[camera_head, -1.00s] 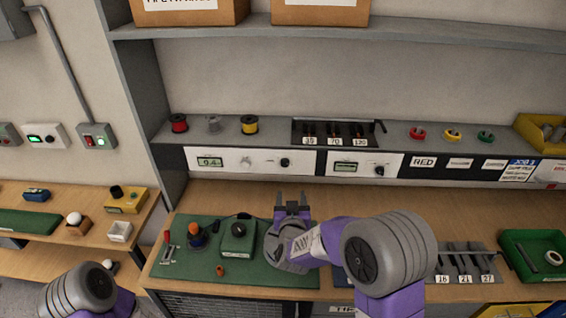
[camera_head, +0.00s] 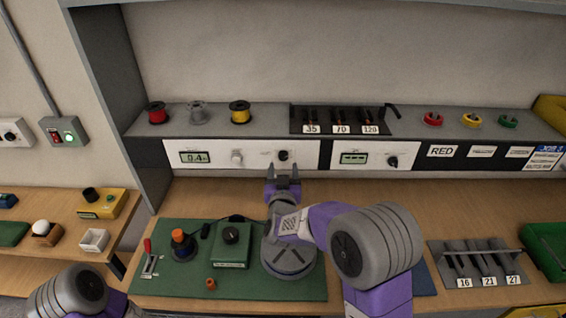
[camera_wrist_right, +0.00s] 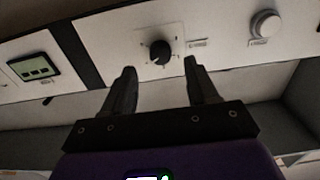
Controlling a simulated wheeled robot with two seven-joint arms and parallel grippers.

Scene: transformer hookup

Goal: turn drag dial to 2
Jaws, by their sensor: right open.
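A black dial (camera_head: 284,155) with tick marks around it sits on the white left panel; its label is too small to read. In the right wrist view the same dial (camera_wrist_right: 160,51) shows just beyond and between the fingertips. Its setting cannot be read. My right gripper (camera_head: 283,169) is open and empty, just in front of and below the dial, apparently not touching it. Its two fingers also show in the right wrist view (camera_wrist_right: 160,68). My left arm shows at the lower left, but its gripper is out of view.
A grey knob (camera_head: 237,158) and a display (camera_head: 195,157) reading about 0.4 share the panel. A second panel holds another black dial (camera_head: 392,161). A green mat (camera_head: 180,280) carries a green box (camera_head: 231,250) with a black knob. Spools stand on the shelf above.

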